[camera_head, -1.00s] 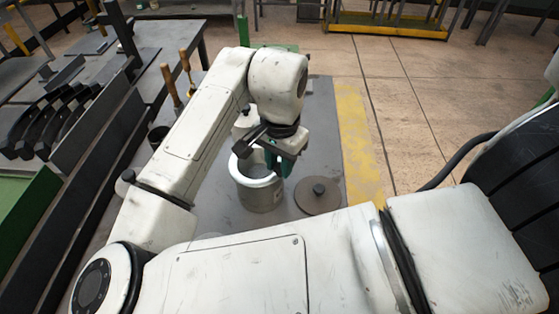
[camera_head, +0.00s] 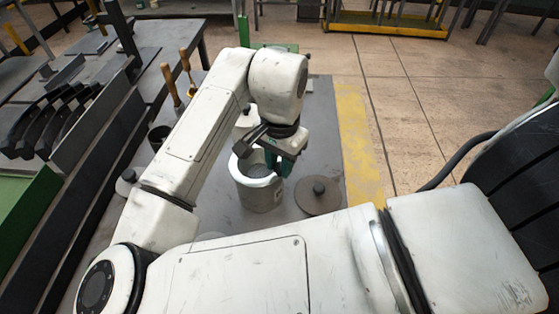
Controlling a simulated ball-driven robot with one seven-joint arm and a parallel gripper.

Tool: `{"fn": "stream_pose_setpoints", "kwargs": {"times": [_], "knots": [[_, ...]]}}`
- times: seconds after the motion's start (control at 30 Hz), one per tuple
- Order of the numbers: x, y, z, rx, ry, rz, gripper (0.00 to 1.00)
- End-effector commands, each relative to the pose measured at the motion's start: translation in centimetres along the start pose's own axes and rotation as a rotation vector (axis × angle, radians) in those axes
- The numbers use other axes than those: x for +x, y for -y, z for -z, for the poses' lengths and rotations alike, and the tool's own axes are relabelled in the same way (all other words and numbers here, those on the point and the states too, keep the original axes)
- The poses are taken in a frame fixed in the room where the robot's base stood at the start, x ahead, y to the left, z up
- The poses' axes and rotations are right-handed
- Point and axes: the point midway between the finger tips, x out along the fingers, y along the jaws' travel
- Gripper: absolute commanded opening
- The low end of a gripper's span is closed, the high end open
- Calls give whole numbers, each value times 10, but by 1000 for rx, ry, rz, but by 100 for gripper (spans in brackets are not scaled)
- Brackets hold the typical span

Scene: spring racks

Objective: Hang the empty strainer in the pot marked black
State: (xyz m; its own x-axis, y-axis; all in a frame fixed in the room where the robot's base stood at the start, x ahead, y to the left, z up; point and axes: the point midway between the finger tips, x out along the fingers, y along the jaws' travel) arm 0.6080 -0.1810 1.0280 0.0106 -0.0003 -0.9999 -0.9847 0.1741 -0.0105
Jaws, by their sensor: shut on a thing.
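A grey pot (camera_head: 262,194) with a pale rim stands on the dark grey table. A small mark on its side is too small to read. My gripper (camera_head: 280,166), with green fingers, is at the pot's right rear rim, pointing down. It is shut on what looks like the edge of the strainer (camera_head: 257,170), a grey round shape inside the pot's mouth. My gripper and wrist partly hide the strainer, so I cannot tell whether it rests on the rim.
A round brown lid with a dark knob (camera_head: 318,194) lies right of the pot. Another pale vessel (camera_head: 243,124) is partly hidden behind my arm. Wooden-handled tools (camera_head: 171,86) stand behind my arm. Dark racks (camera_head: 55,122) fill the left. Floor with a yellow strip (camera_head: 358,150) lies right.

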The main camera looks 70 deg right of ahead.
Motion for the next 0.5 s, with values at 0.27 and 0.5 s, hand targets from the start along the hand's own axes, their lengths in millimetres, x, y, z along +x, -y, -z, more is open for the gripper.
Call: {"fn": "stream_pose_setpoints", "kwargs": {"times": [0.27,0.5], "knots": [[5,0,0,0,0,0,7],[10,0,0,0,0,0,7]]}}
